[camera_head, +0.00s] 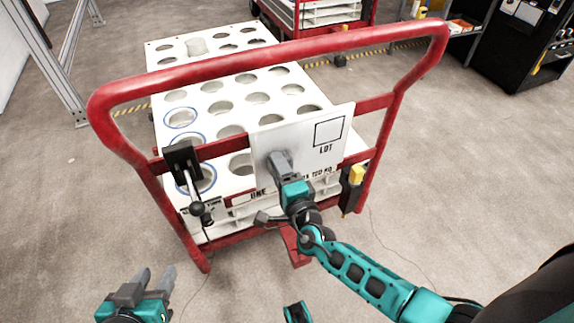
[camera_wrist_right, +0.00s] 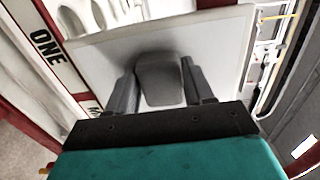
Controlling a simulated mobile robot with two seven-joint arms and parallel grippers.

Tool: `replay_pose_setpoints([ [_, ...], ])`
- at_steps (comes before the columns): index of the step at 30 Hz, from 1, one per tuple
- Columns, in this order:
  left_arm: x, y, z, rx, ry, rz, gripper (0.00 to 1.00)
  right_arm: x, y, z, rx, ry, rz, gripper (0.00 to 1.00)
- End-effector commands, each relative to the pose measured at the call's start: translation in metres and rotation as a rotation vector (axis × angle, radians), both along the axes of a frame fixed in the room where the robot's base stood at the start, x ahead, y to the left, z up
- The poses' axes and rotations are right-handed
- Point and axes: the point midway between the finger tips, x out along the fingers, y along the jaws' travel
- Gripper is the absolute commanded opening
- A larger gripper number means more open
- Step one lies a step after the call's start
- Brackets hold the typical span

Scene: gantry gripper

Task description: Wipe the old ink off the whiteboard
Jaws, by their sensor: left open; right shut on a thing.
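The whiteboard (camera_head: 332,152) is a white panel on the red frame of a cart. It carries a black square outline and the letters "LOT" at its upper right. My right gripper (camera_head: 280,162) is in front of the board's lower left part. In the right wrist view this gripper (camera_wrist_right: 158,85) is shut on a grey block-like eraser (camera_wrist_right: 161,80), whose far end is at or very near the board (camera_wrist_right: 222,45). Dark shading surrounds it; I cannot tell ink from shadow. My left gripper (camera_head: 153,280) is open and empty at the lower left, away from the board.
The cart's red handle frame (camera_head: 270,55) surrounds the board. Behind it is a white tray (camera_head: 200,100) with round holes. A black lever clamp (camera_head: 183,160) is left of the board, and a yellow-topped black holder (camera_head: 355,185) is at right. Floor at right is clear.

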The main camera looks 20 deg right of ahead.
Motion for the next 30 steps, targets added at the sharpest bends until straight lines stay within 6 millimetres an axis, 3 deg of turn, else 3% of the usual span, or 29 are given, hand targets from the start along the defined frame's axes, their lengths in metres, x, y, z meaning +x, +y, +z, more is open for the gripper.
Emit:
replay_pose_setpoints([
  [15,0.000,0.000,0.005,-0.001,0.001,0.000,0.43,-0.003,0.030,0.000,0.000,0.000,0.000,0.27],
  [24,0.000,0.000,0.023,-0.001,0.001,0.000,0.43,-0.001,0.030,0.017,0.000,0.000,0.000,0.27],
  [30,0.000,0.000,0.023,-0.001,0.001,0.000,0.43,0.000,0.026,0.016,-0.002,0.000,-0.001,0.27],
])
